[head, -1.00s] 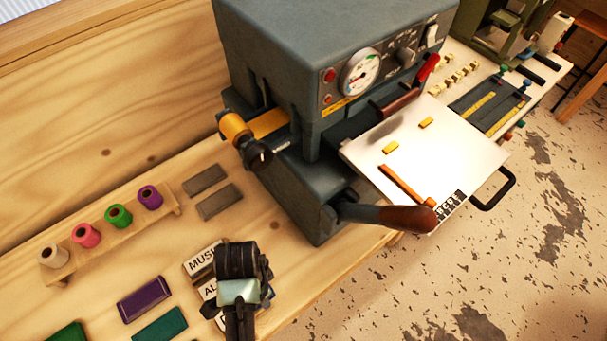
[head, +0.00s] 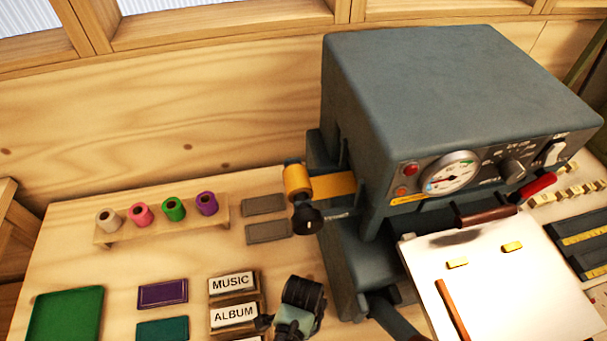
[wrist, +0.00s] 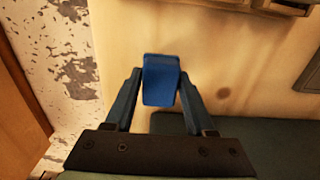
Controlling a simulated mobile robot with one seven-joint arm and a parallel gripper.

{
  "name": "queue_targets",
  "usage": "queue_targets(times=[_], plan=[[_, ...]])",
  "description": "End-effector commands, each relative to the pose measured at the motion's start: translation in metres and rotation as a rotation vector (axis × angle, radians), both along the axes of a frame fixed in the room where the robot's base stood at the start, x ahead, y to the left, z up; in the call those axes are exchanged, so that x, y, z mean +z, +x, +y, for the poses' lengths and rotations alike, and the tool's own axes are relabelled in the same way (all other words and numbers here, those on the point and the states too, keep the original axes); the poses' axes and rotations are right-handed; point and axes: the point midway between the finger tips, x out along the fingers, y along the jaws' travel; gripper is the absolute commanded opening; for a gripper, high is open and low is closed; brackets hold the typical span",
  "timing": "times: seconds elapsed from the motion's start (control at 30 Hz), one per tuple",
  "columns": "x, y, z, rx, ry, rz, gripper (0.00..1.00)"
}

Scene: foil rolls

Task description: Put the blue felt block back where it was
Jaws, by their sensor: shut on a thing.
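The blue felt block (wrist: 161,82) is between the two fingers of my gripper (wrist: 160,72) in the wrist view, with a finger against each side. It is over pale wood near the bench edge, with a dark shadow on the wood beside it. I cannot tell whether it touches the bench. In the head view my wrist and gripper (head: 296,312) are at the bottom, just right of the MUSIC and ALBUM label blocks. The block itself is hidden there.
The large grey press (head: 450,120) stands close to the right, with its white plate (head: 500,290) in front. The MUSIC label (head: 231,283), purple pad (head: 163,293), teal pad (head: 162,329), green tray (head: 66,315), grey slabs (head: 263,205) and spool rack (head: 160,229) are to the left.

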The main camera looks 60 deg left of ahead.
Motion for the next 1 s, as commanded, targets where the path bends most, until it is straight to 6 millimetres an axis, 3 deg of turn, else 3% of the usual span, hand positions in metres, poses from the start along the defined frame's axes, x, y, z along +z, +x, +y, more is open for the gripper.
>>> queue_targets(times=[0.2, 0.6, 0.63, 0.8, 1.0], plan=[[-0.026, 0.000, 0.000, 0.000, -0.001, 0.001, 0.03], [-0.031, 0.000, 0.000, 0.000, 0.000, 0.000, 0.03], [-0.030, 0.000, 0.000, 0.000, 0.000, 0.000, 0.59], [-0.030, 0.000, 0.000, 0.000, 0.000, 0.000, 0.85], [-0.029, 0.000, 0.000, 0.000, 0.000, 0.000, 0.85]])
